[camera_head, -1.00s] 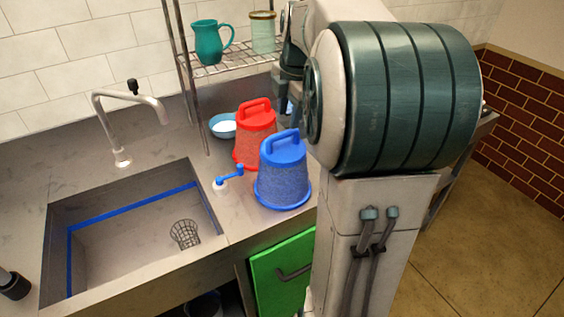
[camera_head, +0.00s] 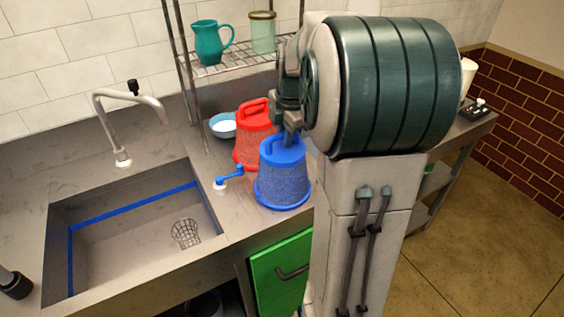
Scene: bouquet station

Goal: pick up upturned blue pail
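The upturned blue pail (camera_head: 282,182) stands on the counter right of the sink, its narrower end and loop handle up. My gripper (camera_head: 291,138) is at the top of the blue pail, over its handle. The gripper partly hides the handle, and I cannot tell whether the fingers are around it or shut on it. The pail rests on the counter.
An upturned red pail (camera_head: 250,140) stands close behind the blue one. A small blue crank tool (camera_head: 229,177) lies to the left, near the sink (camera_head: 130,230). A light blue bowl (camera_head: 224,125) is behind. A wire shelf (camera_head: 240,62) holds a teal pitcher (camera_head: 208,42) and a jar (camera_head: 263,32).

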